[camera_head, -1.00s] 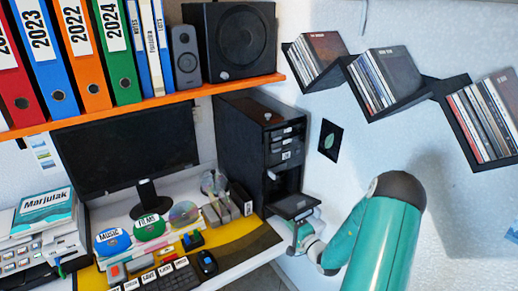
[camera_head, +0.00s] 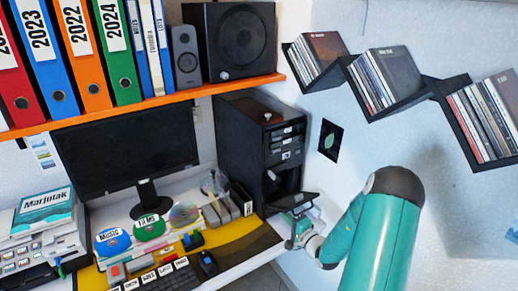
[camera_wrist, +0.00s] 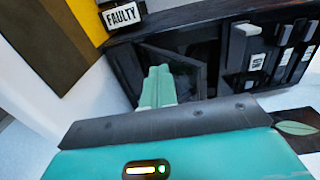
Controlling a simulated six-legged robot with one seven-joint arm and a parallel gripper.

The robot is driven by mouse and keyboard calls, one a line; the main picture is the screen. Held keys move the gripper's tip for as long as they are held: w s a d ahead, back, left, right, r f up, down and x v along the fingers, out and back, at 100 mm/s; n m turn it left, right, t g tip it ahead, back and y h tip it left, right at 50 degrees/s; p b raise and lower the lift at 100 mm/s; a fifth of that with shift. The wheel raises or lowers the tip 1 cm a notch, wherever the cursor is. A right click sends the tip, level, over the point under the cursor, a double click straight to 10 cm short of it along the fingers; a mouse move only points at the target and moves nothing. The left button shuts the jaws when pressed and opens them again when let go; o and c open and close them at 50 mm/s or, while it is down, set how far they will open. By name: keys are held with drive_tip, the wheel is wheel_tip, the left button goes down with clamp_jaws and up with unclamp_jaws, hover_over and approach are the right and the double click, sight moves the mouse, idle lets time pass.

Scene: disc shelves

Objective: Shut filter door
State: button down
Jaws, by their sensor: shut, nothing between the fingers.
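The filter door (camera_head: 292,201) is a dark flap low on the front of the black computer tower (camera_head: 245,150). It stands open, sticking out from the tower with its outer end tilted up. My gripper (camera_head: 298,222) is just below the flap, close against its underside; I cannot tell for certain whether it touches. In the wrist view, the pale green fingers (camera_wrist: 158,82) are together and empty, pointing at the dark door panel (camera_wrist: 188,70). The fingers hide part of the panel.
The desk (camera_head: 240,262) holds a monitor (camera_head: 130,148), discs and a keyboard (camera_head: 158,277) left of the tower. An orange shelf (camera_head: 150,104) runs above. Disc shelves (camera_head: 390,95) hang on the right wall. A label reading FAULTY (camera_wrist: 121,14) is near the tower.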

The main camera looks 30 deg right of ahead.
sight(283, 207)
drive_tip(key=shift+w+r, duration=0.65)
drive_tip(key=shift+w, duration=0.05)
drive_tip(key=shift+w+r, duration=0.35)
drive_tip(key=shift+w, duration=0.35)
idle(0.3)
